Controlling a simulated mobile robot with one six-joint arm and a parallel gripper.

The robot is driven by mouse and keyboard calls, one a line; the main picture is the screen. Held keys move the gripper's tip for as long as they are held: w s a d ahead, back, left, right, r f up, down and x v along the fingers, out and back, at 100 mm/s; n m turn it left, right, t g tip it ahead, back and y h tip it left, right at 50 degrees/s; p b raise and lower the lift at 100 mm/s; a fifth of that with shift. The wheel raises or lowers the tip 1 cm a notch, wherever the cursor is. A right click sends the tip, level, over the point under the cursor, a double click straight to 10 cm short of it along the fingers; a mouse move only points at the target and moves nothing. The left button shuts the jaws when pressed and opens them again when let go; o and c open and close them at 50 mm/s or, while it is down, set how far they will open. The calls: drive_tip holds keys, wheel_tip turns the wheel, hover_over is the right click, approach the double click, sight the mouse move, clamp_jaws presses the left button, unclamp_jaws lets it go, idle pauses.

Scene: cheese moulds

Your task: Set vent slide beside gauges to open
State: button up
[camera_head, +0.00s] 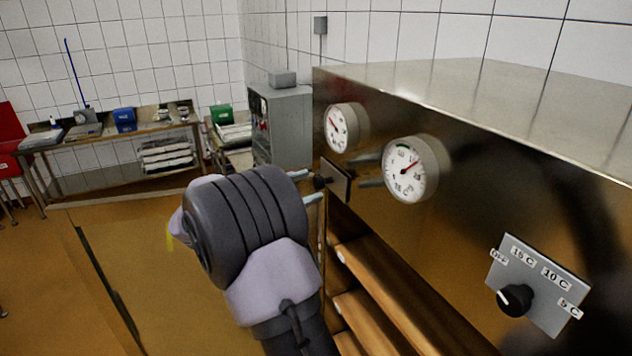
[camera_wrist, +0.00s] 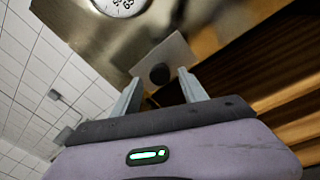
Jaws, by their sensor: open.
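The vent slide (camera_head: 339,178) is a small plate with a dark round knob (camera_head: 321,182), on the steel cabinet front beside the two gauges. In the wrist view the slide plate (camera_wrist: 178,55) is pale and its black knob (camera_wrist: 160,73) shows between my fingertips. My gripper (camera_head: 306,187) is open, its fingers pointing at the slide; in the wrist view the open fingers (camera_wrist: 160,79) lie on either side of the knob. I cannot tell whether they touch it. No slide marking is readable. One gauge (camera_head: 341,128) is farther away, the other gauge (camera_head: 406,170) nearer.
The steel cabinet (camera_head: 450,95) fills the right side. A dial panel (camera_head: 537,284) with a black knob is at lower right. Wooden shelves (camera_head: 385,290) lie below the slide. A bench (camera_head: 110,130) with boxes stands at the back left. Floor at left is open.

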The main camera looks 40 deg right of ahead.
sight(315, 184)
drive_tip(key=shift+s+d+r, duration=0.1)
drive_tip(key=shift+s+d, duration=0.1)
drive_tip(key=shift+d, duration=0.45)
drive_tip(key=shift+s+d+r, duration=0.1)
drive_tip(key=shift+s+d, duration=0.05)
drive_tip(key=shift+d, duration=0.45)
drive_tip(key=shift+w+d+f, duration=0.1)
drive_tip(key=shift+d+f, duration=0.05)
drive_tip(key=shift+d, duration=0.4)
drive_tip(key=shift+a, duration=0.1)
drive_tip(key=shift+c, duration=0.4)
clamp_jaws()
